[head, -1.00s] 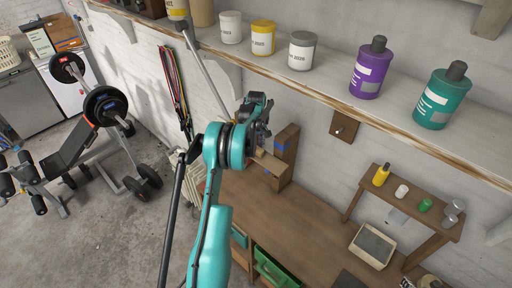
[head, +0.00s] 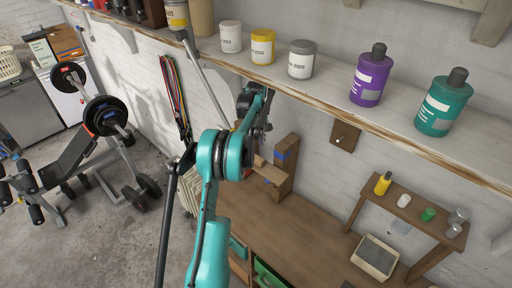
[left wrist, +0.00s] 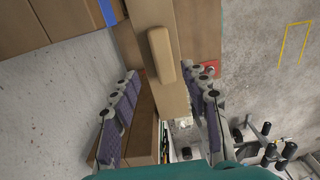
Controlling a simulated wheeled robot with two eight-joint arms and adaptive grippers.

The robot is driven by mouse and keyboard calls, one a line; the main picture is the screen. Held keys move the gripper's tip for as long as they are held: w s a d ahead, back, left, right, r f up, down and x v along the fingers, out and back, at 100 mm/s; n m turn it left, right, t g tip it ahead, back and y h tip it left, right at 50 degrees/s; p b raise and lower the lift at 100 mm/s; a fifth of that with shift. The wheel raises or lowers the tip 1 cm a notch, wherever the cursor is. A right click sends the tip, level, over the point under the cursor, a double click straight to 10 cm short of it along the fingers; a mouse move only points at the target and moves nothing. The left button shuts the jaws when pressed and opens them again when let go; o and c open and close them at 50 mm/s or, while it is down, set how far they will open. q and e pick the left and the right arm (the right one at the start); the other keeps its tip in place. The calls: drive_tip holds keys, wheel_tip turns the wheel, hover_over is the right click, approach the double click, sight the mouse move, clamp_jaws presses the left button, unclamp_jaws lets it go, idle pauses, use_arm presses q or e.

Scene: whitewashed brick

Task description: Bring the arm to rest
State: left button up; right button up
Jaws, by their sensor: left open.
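My left arm (head: 212,240), teal with dark joints, rises from the bottom of the head view. Its gripper (head: 262,112) is at the far end, below the shelf edge and above the workbench, partly hidden by the arm. In the left wrist view the two padded fingers (left wrist: 167,80) stand wide apart and open. A wooden piece with a rounded block (left wrist: 160,55) shows between and beyond them; I see no grip on it. My right gripper is in neither view.
A wall shelf (head: 370,134) with several cans and bottles runs above the workbench (head: 290,225). A wooden stand (head: 284,166) is close to the gripper. A small raised rack (head: 405,197) stands to the right. A weight bench (head: 70,155) is on the left floor.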

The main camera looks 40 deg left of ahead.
use_arm(q)
drive_tip(key=shift+d, duration=0.1)
idle(0.3)
drive_tip(key=s+d+f+m+t+b, duration=0.1)
drive_tip(key=s+d+m+t+b, duration=0.1)
drive_tip(key=s+d+m+b, duration=0.45)
drive_tip(key=s+d+f+m+t+b, duration=0.1)
drive_tip(key=s+d+b, duration=0.2)
drive_tip(key=d+b, duration=0.75)
drive_tip(key=s+d+f+m+t+b, duration=0.4)
drive_tip(key=s+d+f+m+b, duration=0.5)
drive_tip(key=s+d+f+b, duration=0.4)
drive_tip(key=s+d+f, duration=0.2)
drive_tip(key=s+f, duration=0.3)
drive_tip(key=f, duration=0.1)
drive_tip(key=shift+s+d+f+b, duration=0.25)
drive_tip(key=shift+f+b, duration=0.1)
drive_tip(key=shift+b, duration=0.05)
drive_tip(key=shift+m, duration=0.25)
